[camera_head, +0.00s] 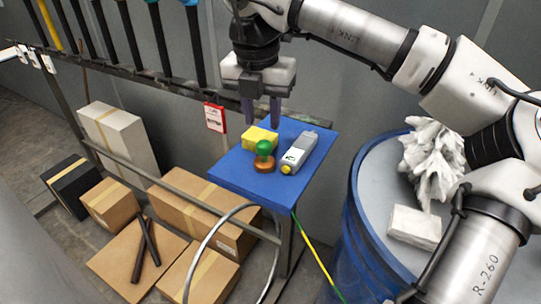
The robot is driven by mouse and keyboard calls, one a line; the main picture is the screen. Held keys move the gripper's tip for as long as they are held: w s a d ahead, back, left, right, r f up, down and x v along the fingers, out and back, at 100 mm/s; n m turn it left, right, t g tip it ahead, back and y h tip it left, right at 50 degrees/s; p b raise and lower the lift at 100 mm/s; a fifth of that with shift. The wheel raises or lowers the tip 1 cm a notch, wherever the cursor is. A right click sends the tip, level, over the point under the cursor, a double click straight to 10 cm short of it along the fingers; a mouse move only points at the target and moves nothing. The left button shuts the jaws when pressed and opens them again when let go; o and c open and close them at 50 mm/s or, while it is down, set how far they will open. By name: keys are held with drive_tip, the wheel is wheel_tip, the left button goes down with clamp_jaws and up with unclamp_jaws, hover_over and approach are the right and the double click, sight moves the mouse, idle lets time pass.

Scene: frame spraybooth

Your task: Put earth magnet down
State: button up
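A small piece with a round green knob on a brown, copper-coloured base (264,157) stands upright on the blue tabletop (230,172), and I take it to be the earth magnet. My gripper (262,121) points down above the back of the tabletop, behind and above the knob. Its two dark fingers are apart, and I see nothing between them. The fingers are clear of the green knob.
A yellow block (257,136) lies just behind the knob, below my fingers. A grey handheld device (299,151) lies to its right. The tabletop's front left is bare. A blue drum (366,200) with white pieces stands right. Boxes (116,139) crowd the floor left.

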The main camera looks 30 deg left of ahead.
sight(264, 142)
drive_tip(key=f+p, duration=0.1)
drive_tip(key=f, duration=0.5)
drive_tip(key=w+f+p, duration=0.1)
drive_tip(key=f, duration=0.2)
drive_tip(key=shift+w+a+f+p, duration=0.1)
drive_tip(key=shift+a+f+p, duration=0.1)
drive_tip(key=shift+p, duration=0.1)
drive_tip(key=c, duration=0.7)
drive_tip(key=shift+r, duration=0.1)
clamp_jaws()
drive_tip(key=shift+r, duration=0.1)
drive_tip(key=shift+w+r, duration=0.1)
drive_tip(key=shift+r, duration=0.1)
wheel_tip(264, 142, up, 19)
drive_tip(key=b, duration=0.2)
drive_tip(key=shift+r+b, duration=0.2)
drive_tip(key=shift+b, duration=0.1)
